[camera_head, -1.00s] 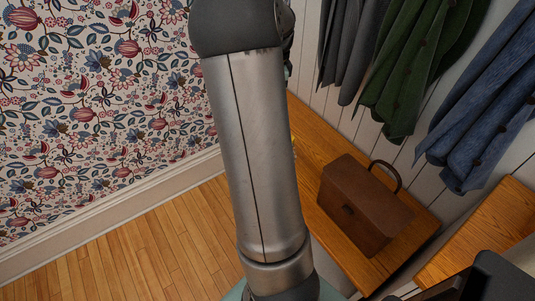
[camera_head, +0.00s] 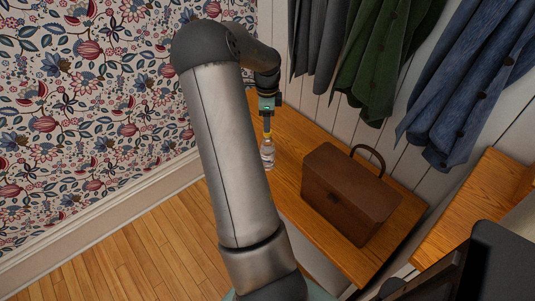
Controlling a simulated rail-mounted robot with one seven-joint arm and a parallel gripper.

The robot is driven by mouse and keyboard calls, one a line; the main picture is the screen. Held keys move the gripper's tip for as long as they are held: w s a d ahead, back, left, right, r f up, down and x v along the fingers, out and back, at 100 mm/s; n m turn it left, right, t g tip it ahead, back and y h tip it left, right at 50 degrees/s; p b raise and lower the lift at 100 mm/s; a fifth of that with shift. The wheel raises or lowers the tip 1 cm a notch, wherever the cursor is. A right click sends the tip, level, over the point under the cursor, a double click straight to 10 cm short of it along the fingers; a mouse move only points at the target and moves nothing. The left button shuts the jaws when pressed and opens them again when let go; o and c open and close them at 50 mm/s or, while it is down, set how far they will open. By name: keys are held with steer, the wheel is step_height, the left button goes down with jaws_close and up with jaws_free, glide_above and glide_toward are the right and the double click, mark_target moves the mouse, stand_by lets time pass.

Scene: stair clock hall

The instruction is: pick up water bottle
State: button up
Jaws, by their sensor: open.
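The water bottle (camera_head: 267,157) is small, with a clear body and a pale label. It stands upright on the wooden bench, just right of my arm's silver link. Something yellow, perhaps its cap, shows at its top. My gripper (camera_head: 267,134) points down directly above the bottle, with its fingertips at or near the bottle's top. It is open. I cannot tell whether the fingers touch the bottle or straddle its top. My arm partly covers the bench to the left of the bottle.
A brown leather bag (camera_head: 345,198) with a raised handle stands on the wooden bench (camera_head: 292,150), right of the bottle. Grey, green (camera_head: 385,55) and blue (camera_head: 460,90) coats hang above. Floral wallpaper (camera_head: 90,100) covers the left wall. Bare wooden floor (camera_head: 160,240) lies below.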

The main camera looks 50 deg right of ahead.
steer(key=f, duration=0.2)
steer(key=f+b, duration=0.1)
steer(key=f, duration=0.2)
steer(key=shift+w+d+f, duration=0.1)
steer(key=shift+d+f, duration=0.05)
steer(key=shift+d, duration=0.05)
jaws_close()
